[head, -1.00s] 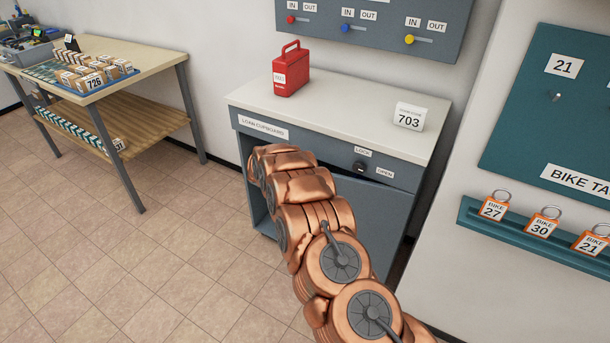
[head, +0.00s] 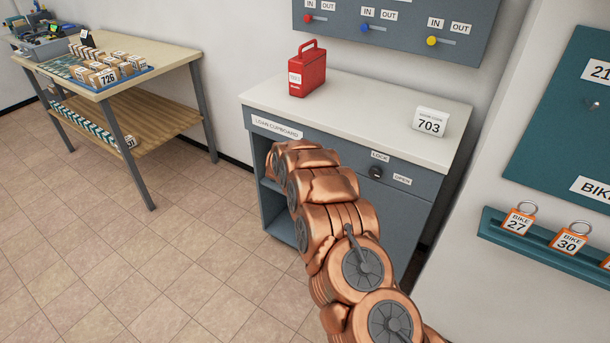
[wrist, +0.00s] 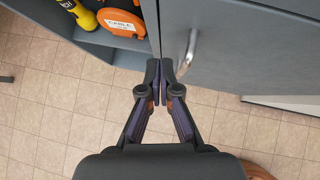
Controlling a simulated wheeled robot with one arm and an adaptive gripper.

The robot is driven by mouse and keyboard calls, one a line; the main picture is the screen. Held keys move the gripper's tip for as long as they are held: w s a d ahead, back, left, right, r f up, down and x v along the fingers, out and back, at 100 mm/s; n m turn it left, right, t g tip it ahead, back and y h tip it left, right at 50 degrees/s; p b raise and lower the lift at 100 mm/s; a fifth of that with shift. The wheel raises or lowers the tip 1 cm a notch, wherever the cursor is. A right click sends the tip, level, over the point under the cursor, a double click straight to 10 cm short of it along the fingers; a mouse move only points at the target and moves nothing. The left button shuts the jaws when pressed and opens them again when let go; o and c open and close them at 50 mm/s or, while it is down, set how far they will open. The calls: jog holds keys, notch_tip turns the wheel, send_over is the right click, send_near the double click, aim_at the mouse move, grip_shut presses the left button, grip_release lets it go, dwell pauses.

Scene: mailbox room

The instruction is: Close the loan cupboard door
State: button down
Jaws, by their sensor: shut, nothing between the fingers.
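The grey loan cupboard (head: 400,228) stands against the wall with a pale top. Its door is mostly behind my copper arm in the head view. In the wrist view the door (wrist: 250,50) fills the upper right, with a metal handle (wrist: 188,52) near its left edge. The door looks about flush with the front; I cannot tell if it is fully shut. The lock knob (head: 375,172) sits above it, between LOCK and OPEN labels. My gripper (wrist: 161,80) is shut and empty at the door's left edge, below the handle; contact is unclear. The arm hides it in the head view.
Left of the door is an open shelf bay (wrist: 95,38) with a yellow torch (wrist: 78,12) and an orange cable reel (wrist: 122,22). A red can (head: 307,72) and a 703 sign (head: 430,122) stand on top. A wooden table (head: 160,70) is at left; tiled floor between is clear.

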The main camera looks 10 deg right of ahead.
jog(key=s+a+r+b, duration=0.5)
jog(key=s+a+r, duration=0.1)
jog(key=s+r, duration=0.1)
jog(key=shift+s+a, duration=0.35)
jog(key=shift+s, duration=0.2)
